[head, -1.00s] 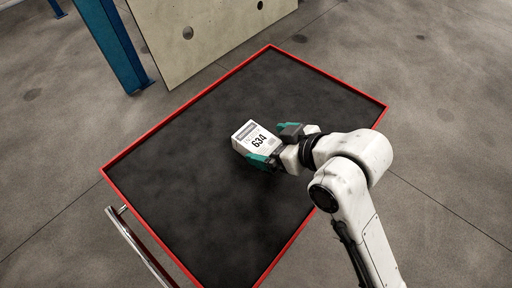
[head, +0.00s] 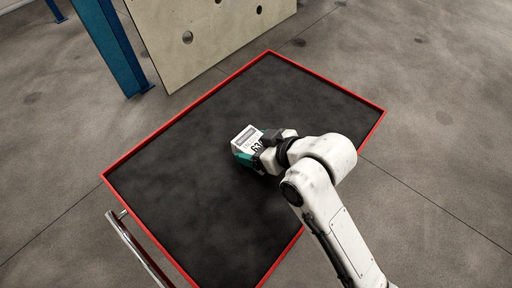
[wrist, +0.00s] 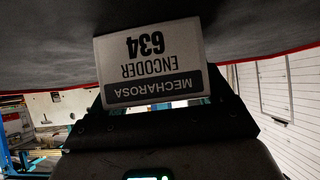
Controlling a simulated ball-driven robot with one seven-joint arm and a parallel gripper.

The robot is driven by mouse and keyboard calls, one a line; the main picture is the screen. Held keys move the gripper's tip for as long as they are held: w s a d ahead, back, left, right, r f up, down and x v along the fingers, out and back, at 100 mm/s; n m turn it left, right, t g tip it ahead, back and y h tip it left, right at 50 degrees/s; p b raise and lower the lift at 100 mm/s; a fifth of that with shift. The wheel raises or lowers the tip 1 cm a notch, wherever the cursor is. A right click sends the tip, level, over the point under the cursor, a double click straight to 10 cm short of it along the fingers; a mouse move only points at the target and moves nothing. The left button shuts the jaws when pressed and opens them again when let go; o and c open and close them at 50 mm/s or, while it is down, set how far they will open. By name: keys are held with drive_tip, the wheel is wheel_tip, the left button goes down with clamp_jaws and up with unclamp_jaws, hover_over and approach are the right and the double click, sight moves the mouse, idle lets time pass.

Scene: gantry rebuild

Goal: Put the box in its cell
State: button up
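The box is white with a grey band and the label "MECHAROSA ENCODER 634". In the head view the box (head: 243,137) is over the middle of the black surface. My gripper (head: 252,151) is shut on it, with a teal finger showing at its lower left side. In the wrist view the box (wrist: 152,62) fills the centre, its label upside down. I cannot tell whether it touches the surface below. The arm covers part of the box's right side in the head view. No cell can be made out in either view.
The black surface (head: 200,215) has a raised red rim (head: 325,72) and is otherwise bare. A pale board with holes (head: 205,35) and a blue post (head: 112,45) stand beyond its far left edge. A metal rail (head: 137,248) runs by the near left edge.

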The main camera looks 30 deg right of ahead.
drive_tip(key=c, duration=0.8)
drive_tip(key=shift+r, duration=0.2)
